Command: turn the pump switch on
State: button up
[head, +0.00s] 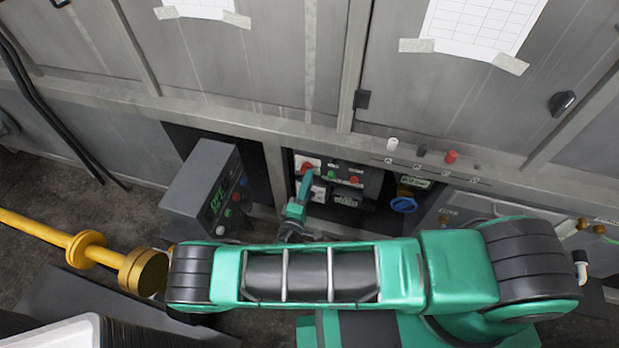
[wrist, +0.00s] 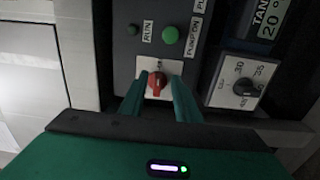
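In the wrist view a red rotary switch (wrist: 157,82) sits on a small white plate (wrist: 174,66) on a grey panel. Its handle points roughly up and down in that view. A green round lamp or button (wrist: 170,35) is above it, beside a "PUMP ON" label (wrist: 193,38). My gripper (wrist: 158,98) is open, with one green finger on each side of the red switch. I cannot tell whether either finger touches it. In the head view my gripper (head: 303,188) reaches the left part of the low control panel (head: 343,170), partly covering it.
A black dial (wrist: 246,87) with numbers is right of the switch, near a tank display (wrist: 268,20). In the head view a grey box (head: 205,190) with a green readout stands left of my gripper. A blue knob (head: 404,204) is to the right. A yellow pipe (head: 100,255) runs at lower left.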

jog(key=v, duration=0.8)
jog(key=shift+s, duration=0.3)
jog(key=shift+s+a, duration=0.1)
